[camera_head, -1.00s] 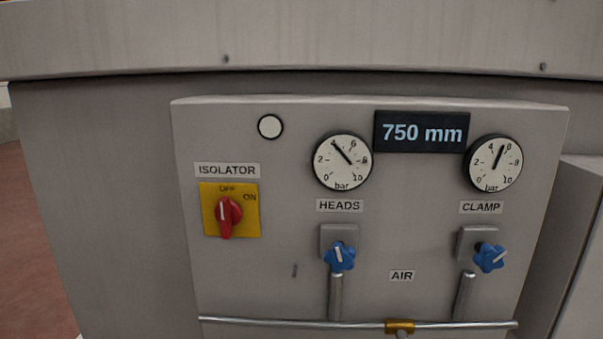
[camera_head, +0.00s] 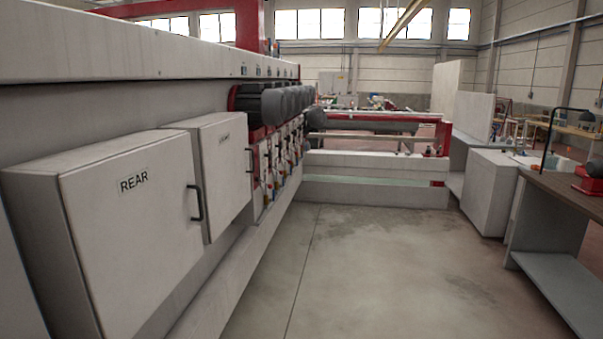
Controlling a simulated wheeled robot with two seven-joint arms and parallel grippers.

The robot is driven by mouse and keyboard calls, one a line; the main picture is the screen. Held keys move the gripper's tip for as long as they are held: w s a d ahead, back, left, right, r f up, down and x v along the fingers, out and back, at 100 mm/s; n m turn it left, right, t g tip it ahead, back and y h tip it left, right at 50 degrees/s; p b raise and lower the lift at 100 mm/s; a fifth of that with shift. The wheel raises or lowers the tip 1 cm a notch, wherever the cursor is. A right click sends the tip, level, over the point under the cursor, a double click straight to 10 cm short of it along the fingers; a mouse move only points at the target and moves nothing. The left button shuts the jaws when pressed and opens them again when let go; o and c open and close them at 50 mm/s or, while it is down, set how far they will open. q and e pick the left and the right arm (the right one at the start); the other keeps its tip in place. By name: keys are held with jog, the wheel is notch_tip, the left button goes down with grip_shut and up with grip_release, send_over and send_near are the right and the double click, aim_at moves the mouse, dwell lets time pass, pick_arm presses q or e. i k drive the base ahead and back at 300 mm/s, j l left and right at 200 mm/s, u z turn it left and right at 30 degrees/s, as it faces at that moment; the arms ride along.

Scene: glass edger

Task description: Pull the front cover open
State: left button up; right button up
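Two pale grey box covers are on the machine's side at the left. The nearer cover (camera_head: 130,225) is labelled REAR and has a dark upright bar handle (camera_head: 195,202) at its right edge. Beyond it is a second cover (camera_head: 222,185) with a small label too small to read, so I cannot tell for sure that it is the front one. Its dark handle (camera_head: 250,160) is also at the right edge. Both covers look closed. Neither of my grippers is in view.
Past the covers, several grey motors (camera_head: 285,103) and coloured fittings line the machine. A low white and red conveyor (camera_head: 375,178) crosses the far end. A workbench (camera_head: 570,200) stands at the right. The concrete floor (camera_head: 370,275) between is clear.

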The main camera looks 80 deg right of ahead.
aim_at(224, 146)
jog(key=z, duration=2.25)
jog(key=i, duration=0.2)
